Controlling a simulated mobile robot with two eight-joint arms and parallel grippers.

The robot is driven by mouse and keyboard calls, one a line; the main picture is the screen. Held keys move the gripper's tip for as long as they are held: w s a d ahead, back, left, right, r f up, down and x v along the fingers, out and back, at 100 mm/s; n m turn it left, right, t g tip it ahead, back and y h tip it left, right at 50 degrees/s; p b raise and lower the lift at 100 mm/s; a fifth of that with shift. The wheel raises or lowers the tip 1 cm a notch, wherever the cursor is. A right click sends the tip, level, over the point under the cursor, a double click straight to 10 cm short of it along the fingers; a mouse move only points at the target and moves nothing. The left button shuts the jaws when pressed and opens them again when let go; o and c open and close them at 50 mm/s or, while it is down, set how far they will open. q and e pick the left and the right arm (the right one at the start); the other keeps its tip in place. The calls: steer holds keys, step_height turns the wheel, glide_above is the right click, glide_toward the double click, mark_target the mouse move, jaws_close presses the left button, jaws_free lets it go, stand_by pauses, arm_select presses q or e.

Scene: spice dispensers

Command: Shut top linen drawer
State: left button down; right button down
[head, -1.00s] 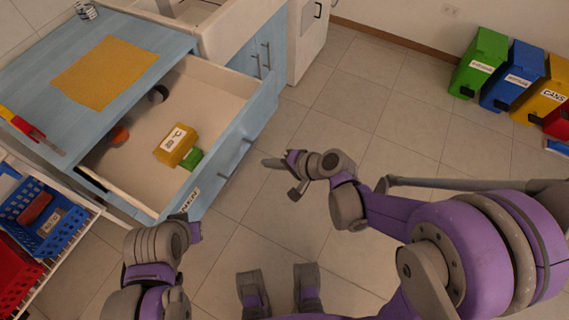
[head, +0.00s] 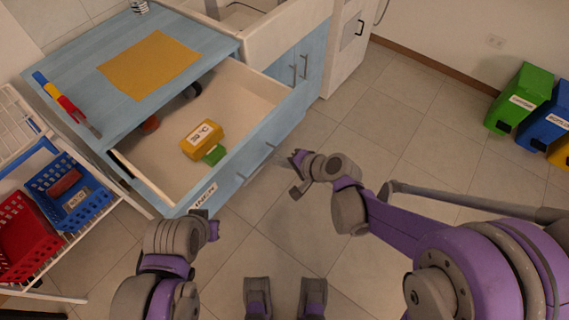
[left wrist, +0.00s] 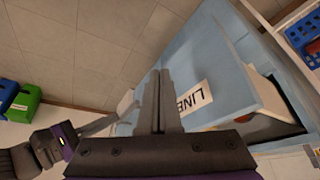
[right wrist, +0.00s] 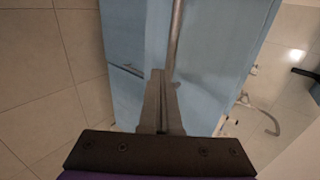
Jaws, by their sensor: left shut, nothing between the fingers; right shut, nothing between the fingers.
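The linen drawer (head: 230,98) under the blue worktop stands pulled out in the head view. Inside are a yellow box (head: 203,140), a green item (head: 214,154), an orange item (head: 150,124) and a dark round item (head: 192,90). My right gripper (head: 297,160) is shut and empty, right of the drawer front; in the right wrist view, a handle bar (right wrist: 175,40) lies just beyond its fingertips. My left gripper (left wrist: 160,82) is shut and empty near the labelled front; contact cannot be told.
A white rack with blue (head: 62,205) and red (head: 22,228) baskets stands at left. Coloured bins (head: 515,100) stand at far right. The tiled floor between is clear.

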steer(key=w+a, duration=0.5)
steer(key=a, duration=0.2)
steer(key=w+a+b, duration=0.1)
steer(key=w+a, duration=0.4)
steer(key=a, duration=0.2)
steer(key=w+a, duration=0.6)
steer(key=a, duration=0.2)
steer(key=shift+w+a, duration=0.3)
steer(key=shift+a, duration=0.15)
steer(key=shift+r, duration=0.1)
steer(key=shift+b, duration=0.3)
